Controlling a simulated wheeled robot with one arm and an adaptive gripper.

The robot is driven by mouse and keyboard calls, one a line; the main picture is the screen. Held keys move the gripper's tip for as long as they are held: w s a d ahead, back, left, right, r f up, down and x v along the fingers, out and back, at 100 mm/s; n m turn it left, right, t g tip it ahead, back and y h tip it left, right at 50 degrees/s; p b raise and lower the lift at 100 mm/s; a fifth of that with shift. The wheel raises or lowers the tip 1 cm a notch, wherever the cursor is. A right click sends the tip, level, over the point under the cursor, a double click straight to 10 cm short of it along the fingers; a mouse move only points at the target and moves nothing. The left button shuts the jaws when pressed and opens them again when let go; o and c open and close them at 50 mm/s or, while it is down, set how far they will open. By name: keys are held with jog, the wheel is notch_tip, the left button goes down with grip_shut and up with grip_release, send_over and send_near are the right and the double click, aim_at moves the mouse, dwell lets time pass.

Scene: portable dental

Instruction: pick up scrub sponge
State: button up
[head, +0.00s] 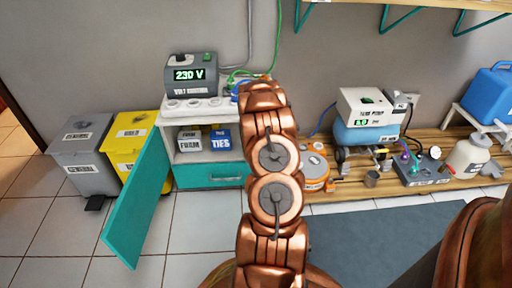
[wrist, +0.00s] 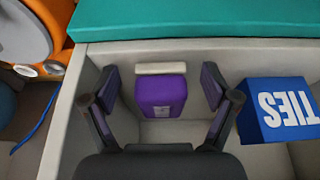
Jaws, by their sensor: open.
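The scrub sponge (wrist: 162,94) appears to be the purple block with a cream strip along its far edge, in the wrist view. It lies in a pale open compartment (wrist: 72,125) of the cabinet. My gripper (wrist: 161,86) is open, with one finger on the left of the sponge and one on the right. Small gaps show between the fingers and the sponge. The near end of the sponge is close to the gripper's dark body. In the head view my copper arm hides the gripper, and I cannot make out the sponge.
A blue TIES box (wrist: 275,112) stands just right of the right finger; it also shows in the head view (head: 221,140). A teal panel (wrist: 200,18) borders the compartment's far side. The cabinet's teal door (head: 138,205) hangs open. An orange reel (head: 314,167) sits right of the cabinet.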

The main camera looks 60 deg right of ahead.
jog(key=shift+r, duration=0.1)
jog(key=shift+c, duration=0.4)
jog(key=c, duration=1.2)
jog(key=shift+r+p, duration=0.15)
jog(key=shift+p, duration=0.25)
jog(key=shift+a, duration=0.15)
jog(key=s+a+p, duration=0.4)
jog(key=s+a, duration=0.7)
jog(key=a, duration=0.3)
jog(key=shift+s, duration=0.1)
